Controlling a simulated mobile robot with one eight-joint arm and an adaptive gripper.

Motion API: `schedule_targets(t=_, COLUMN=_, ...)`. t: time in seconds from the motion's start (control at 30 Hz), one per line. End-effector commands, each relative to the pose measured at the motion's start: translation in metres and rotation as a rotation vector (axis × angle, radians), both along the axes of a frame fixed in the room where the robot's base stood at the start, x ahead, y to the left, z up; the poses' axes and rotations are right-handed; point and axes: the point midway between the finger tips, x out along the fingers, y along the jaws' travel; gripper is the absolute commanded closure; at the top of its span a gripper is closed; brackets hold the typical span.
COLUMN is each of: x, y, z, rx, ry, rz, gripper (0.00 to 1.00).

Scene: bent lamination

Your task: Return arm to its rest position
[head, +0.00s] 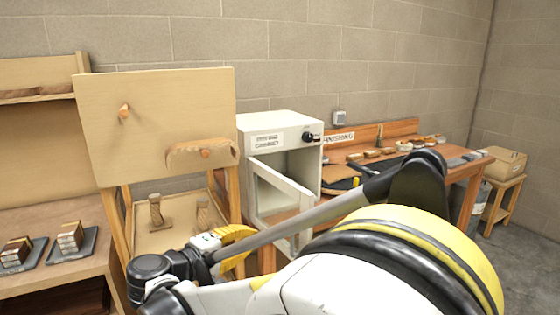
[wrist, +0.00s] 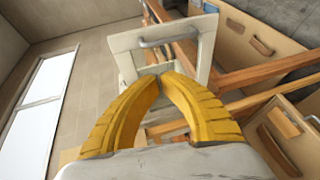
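My arm reaches across the front of the head view, with its dark and grey links extending toward the lower middle. My gripper (head: 237,240) shows there as a yellow curved finger in front of the white cabinet; its tips are partly hidden. In the wrist view my gripper (wrist: 162,76) has its two yellow fingers curving inward until the tips meet or nearly meet. Nothing shows between them. Beyond the tips is the white framed door (wrist: 128,65) with a grey handle (wrist: 168,40); the fingers look apart from the handle.
The white cabinet (head: 255,126) has its door (head: 283,185) swung open close to my gripper. A wooden panel with pegs (head: 160,110) stands left, above a shelf with wooden pieces. A wooden bench (head: 465,172) with small items stands right. Sample blocks (head: 70,236) sit at far left.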

Motion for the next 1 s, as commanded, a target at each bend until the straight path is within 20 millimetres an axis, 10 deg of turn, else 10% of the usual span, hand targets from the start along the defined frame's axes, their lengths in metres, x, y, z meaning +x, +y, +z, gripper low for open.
schedule_targets(t=0.33, x=-0.024, y=-0.133, z=-0.002, rx=0.293, ry=0.191, rz=-0.086, gripper=1.0)
schedule_targets(t=0.6, x=-0.12, y=-0.238, z=-0.026, rx=0.763, ry=0.28, rz=-0.198, gripper=1.0)
schedule_targets(t=1.0, x=-0.228, y=-0.263, z=-0.061, rx=1.348, ry=0.14, rz=-0.311, gripper=1.0)
